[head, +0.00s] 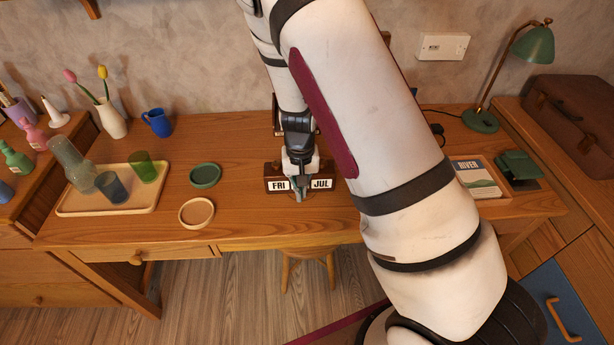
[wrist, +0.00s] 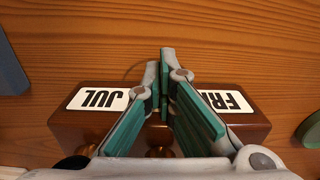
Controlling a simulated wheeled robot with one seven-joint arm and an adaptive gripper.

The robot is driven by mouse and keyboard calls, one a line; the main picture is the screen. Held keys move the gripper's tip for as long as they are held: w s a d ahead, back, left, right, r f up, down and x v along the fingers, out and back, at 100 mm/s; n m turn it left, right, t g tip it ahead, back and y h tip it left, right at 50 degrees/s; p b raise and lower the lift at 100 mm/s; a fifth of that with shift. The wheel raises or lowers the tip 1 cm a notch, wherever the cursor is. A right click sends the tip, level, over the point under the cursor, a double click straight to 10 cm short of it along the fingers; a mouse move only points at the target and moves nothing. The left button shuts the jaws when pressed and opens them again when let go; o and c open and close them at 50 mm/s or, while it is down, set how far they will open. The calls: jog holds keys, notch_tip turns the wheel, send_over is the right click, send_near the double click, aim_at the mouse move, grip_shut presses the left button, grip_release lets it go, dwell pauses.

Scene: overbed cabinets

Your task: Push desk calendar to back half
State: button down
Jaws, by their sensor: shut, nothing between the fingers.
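The desk calendar (head: 272,184) is a dark wooden block with white cards reading FRI and JUL. It stands on the wooden desk (head: 250,228), near the middle of the desk's width. My gripper (head: 299,194) is in front of the calendar's middle, between the two cards, and hides that part. In the wrist view the calendar (wrist: 75,124) appears upside down, with JUL at left and FRI at right. My gripper (wrist: 166,65) is shut there, its green-padded fingers empty and reaching across the calendar's middle. I cannot tell whether the fingers touch it.
Green (head: 205,175) and tan (head: 196,212) round dishes lie left of the calendar. A tray (head: 150,199) with glasses is farther left. A blue mug (head: 157,122) and a tulip vase (head: 111,118) stand behind. A book (head: 478,178) and a green lamp (head: 481,120) are at right.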

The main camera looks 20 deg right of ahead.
jog(key=shift+w+d+b, duration=0.25)
jog(key=shift+w, duration=0.5)
jog(key=shift+w+d+b, duration=0.2)
jog(key=shift+w+d, duration=0.05)
jog(key=shift+w, duration=0.45)
jog(key=shift+w+d+b, duration=0.25)
jog(key=shift+w, duration=0.5)
jog(key=shift+w, duration=0.1)
jog(key=shift+w+d+b, duration=0.25)
jog(key=shift+w+b, duration=0.15)
jog(key=shift+w, duration=0.35)
jog(key=shift+w+d+b, duration=0.25)
jog(key=shift+w+b, duration=0.1)
jog(key=shift+w, duration=0.45)
jog(key=shift+w+d+b, duration=0.25)
jog(key=shift+w+b, duration=0.15)
jog(key=shift+w, duration=0.35)
jog(key=shift+w, duration=0.1)
jog(key=shift+w+d+b, duration=0.25)
jog(key=shift+w+b, duration=0.25)
jog(key=shift+w, duration=0.25)
jog(key=shift+w+d+b, duration=0.3)
jog(key=shift+w+b, duration=0.15)
jog(key=shift+w, duration=0.3)
jog(key=shift+w+d+b, duration=0.25)
jog(key=shift+w+b, duration=0.25)
jog(key=shift+w, duration=0.25)
jog(key=shift+w, duration=0.15)
